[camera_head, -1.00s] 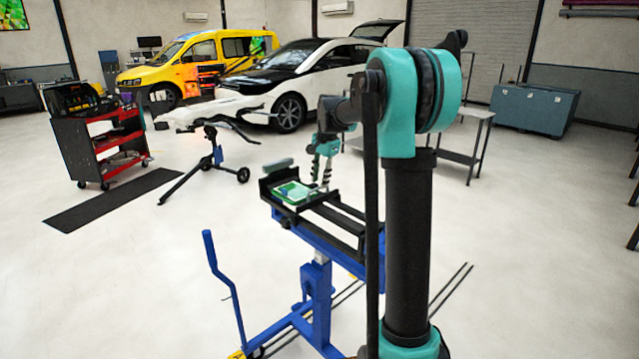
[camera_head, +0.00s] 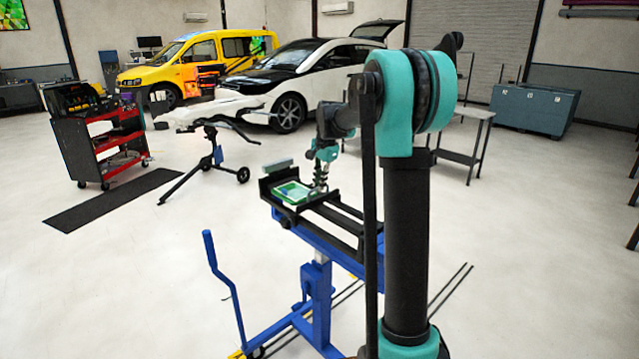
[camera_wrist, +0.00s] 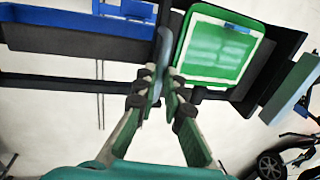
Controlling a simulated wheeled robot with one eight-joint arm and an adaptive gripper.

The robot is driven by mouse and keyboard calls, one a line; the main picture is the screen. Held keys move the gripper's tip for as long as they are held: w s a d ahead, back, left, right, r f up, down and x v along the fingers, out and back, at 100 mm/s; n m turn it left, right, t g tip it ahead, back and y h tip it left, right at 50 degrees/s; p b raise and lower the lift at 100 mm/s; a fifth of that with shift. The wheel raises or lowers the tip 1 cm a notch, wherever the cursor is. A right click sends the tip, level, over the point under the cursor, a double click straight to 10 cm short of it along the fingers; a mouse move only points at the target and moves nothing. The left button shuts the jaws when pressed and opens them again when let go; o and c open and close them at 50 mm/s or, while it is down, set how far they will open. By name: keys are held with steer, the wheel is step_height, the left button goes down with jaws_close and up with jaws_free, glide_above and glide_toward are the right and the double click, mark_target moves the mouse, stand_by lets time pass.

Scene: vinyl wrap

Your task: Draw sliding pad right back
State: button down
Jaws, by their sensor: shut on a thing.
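My gripper (camera_head: 319,187) is over the right part of the black-framed lift table (camera_head: 345,236). In the wrist view its fingers (camera_wrist: 160,92) are closed on a narrow grey sliding pad (camera_wrist: 164,48), seen nearly edge-on. The pad stands close beside the green tray with a pale border (camera_wrist: 217,52). The tray also shows in the head view (camera_head: 291,192). A second grey pad (camera_head: 277,166) is at the tray's other side, and it shows in the wrist view (camera_wrist: 289,88). The held pad's lower part is hidden by the fingers.
The table's dark rails continue to the right of the tray, with open space between them. A blue push handle (camera_head: 215,265) rises in front. A black stand (camera_head: 215,150) and a red tool cart (camera_head: 100,140) stand left. The surrounding floor is mostly clear.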

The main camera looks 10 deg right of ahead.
steer(key=s+d, duration=0.7)
steer(key=s, duration=0.3)
steer(key=s+d, duration=0.7)
steer(key=s, duration=0.4)
steer(key=c, duration=1.6)
jaws_free()
steer(key=shift+d, duration=0.1)
step_height(320, 180, up, 12)
steer(key=s+d, duration=0.1)
steer(key=s, duration=0.1)
steer(key=shift+d+f, duration=0.1)
steer(key=shift+f, duration=0.05)
